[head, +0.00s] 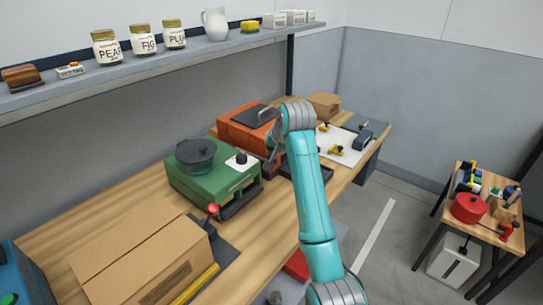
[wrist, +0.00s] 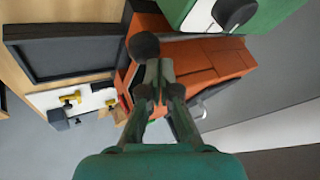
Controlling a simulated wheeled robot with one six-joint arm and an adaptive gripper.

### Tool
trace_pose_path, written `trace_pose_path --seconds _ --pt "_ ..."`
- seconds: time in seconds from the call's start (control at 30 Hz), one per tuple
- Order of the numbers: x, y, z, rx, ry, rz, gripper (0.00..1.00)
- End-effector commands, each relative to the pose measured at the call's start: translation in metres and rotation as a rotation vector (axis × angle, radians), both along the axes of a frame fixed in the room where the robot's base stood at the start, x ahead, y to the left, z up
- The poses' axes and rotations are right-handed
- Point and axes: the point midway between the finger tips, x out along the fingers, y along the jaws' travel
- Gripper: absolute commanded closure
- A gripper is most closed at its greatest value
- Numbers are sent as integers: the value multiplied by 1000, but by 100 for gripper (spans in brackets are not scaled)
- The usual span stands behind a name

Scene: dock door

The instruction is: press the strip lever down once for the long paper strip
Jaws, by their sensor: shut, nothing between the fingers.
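My gripper (head: 274,150) is shut and empty at the front of the orange machine (head: 238,125). In the wrist view the closed fingertips (wrist: 157,78) lie over the orange body (wrist: 205,62), right by a dark round knob (wrist: 144,46). I cannot tell whether they touch it. This knob may belong to the strip lever; its stem and part of the machine's front are hidden by my fingers and arm. Another lever with a red ball (head: 212,209) stands beside the cardboard box. No paper strip can be made out.
A green machine (head: 205,185) with a black knob (head: 241,159) stands left of the orange one. A dark tray (wrist: 75,50) lies in front of the orange machine. A cardboard box (head: 130,250) fills the near bench. A shelf with jars (head: 143,40) runs above.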

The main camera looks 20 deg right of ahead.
Motion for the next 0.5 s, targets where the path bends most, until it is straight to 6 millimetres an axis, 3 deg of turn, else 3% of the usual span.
trace_pose_path --seconds 0.5 --pt "-1 -1 -6 0 1 0 100"
